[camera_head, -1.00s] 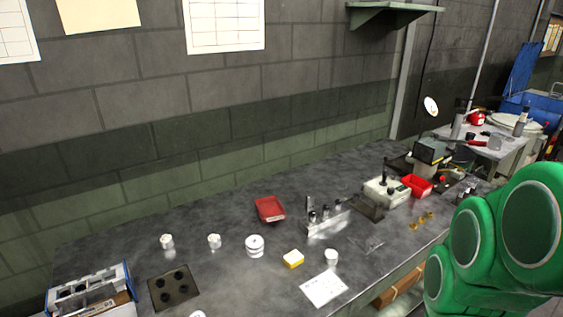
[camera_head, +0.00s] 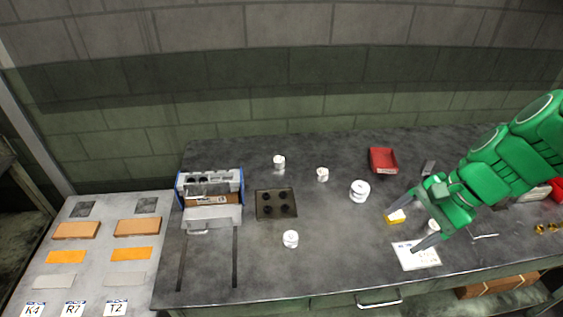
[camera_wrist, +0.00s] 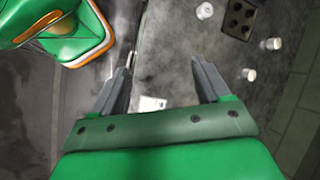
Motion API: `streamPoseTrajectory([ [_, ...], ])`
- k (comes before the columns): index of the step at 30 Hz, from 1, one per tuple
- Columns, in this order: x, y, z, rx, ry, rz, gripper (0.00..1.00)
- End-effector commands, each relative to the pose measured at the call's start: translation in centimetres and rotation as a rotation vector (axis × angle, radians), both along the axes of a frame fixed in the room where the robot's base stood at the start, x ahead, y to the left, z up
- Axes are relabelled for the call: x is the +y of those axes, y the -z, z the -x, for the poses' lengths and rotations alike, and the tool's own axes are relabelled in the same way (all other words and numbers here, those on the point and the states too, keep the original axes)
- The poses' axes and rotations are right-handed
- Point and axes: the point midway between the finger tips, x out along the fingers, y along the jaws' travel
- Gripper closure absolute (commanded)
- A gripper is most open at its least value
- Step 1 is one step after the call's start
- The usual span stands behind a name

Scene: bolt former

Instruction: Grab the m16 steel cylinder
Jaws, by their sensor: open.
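Several pale metal cylinders stand on the dark bench (camera_head: 330,260). One (camera_head: 279,162) is at the back, another (camera_head: 322,174) is right of it, and a wider one (camera_head: 360,190) is further right. One (camera_head: 290,239) stands nearer the front, and one (camera_head: 432,226) shows between my gripper's fingers as the head view sees it. Their markings are too small to tell which is m16. My gripper (camera_head: 400,230) is open and empty above the bench's right part. In the wrist view my gripper (camera_wrist: 161,65) points down, with three cylinders (camera_wrist: 205,10) off to the upper right.
The front-middle bench is clear.

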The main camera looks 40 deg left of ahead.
Motion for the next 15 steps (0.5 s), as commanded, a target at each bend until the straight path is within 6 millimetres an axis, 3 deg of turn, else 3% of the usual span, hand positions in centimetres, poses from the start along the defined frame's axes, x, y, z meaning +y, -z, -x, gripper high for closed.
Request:
streamPoseTrajectory([
  [15, 11.7, 2.2, -7.9, 0.179, 0.181, -0.151, 0.24],
])
